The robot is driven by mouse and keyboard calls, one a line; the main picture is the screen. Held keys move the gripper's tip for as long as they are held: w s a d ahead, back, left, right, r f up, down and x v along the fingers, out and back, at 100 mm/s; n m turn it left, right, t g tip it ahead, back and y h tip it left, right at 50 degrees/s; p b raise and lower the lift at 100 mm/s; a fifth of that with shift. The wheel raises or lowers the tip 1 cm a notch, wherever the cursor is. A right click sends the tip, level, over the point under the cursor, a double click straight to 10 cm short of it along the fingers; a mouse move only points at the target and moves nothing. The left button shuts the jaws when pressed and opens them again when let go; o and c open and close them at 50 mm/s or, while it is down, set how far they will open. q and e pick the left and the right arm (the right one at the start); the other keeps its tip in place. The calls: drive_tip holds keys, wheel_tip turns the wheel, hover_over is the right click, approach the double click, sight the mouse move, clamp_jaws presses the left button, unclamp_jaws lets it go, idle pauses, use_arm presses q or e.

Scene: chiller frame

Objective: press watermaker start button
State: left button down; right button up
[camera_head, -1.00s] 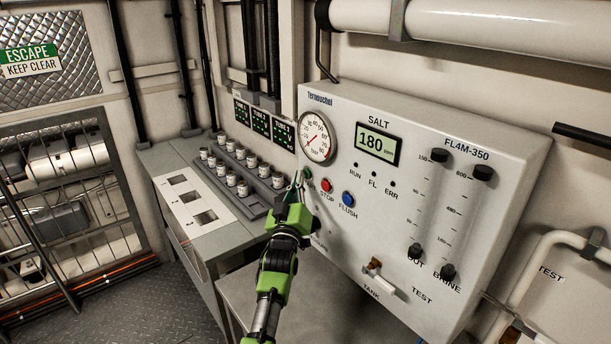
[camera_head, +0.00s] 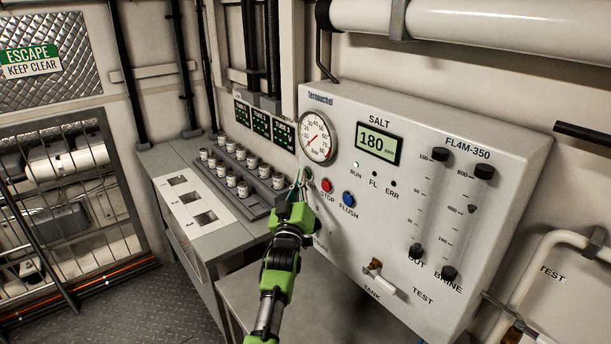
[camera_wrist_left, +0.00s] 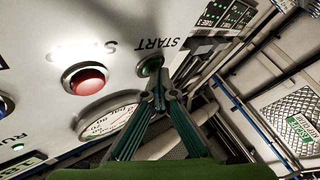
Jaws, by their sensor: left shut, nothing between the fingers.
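The watermaker panel (camera_head: 430,200) is a white box on the wall. Its green START button (camera_head: 308,174) is mostly hidden behind my left gripper (camera_head: 299,182) in the head view. In the left wrist view the START button (camera_wrist_left: 150,66) shows under its START label, with the shut, empty fingertips (camera_wrist_left: 159,90) at its edge; I cannot tell whether they touch it. The red STOP button (camera_head: 327,186) and blue FLUSH button (camera_head: 348,199) sit to its right in the head view. The RUN light (camera_head: 356,164) glows green. The salt display (camera_head: 377,143) reads 180.
A round pressure gauge (camera_head: 317,137) is above the buttons. Two flow tubes with black knobs (camera_head: 449,272) and a tank valve (camera_head: 376,266) are on the panel. A grey counter (camera_head: 205,225) with several small cylinders stands left. A white pipe (camera_head: 480,35) runs above.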

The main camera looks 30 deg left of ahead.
use_arm(q)
drive_tip(key=shift+s+a+p, duration=0.25)
drive_tip(key=shift+s+p, duration=0.35)
drive_tip(key=shift+s, duration=0.15)
drive_tip(key=s+p, duration=0.1)
drive_tip(key=s+a+p, duration=0.1)
drive_tip(key=s, duration=0.1)
drive_tip(key=s+a, duration=0.1)
drive_tip(key=shift+s+p, duration=0.3)
drive_tip(key=shift+p, duration=0.1)
drive_tip(key=shift+f, duration=0.1)
idle(0.5)
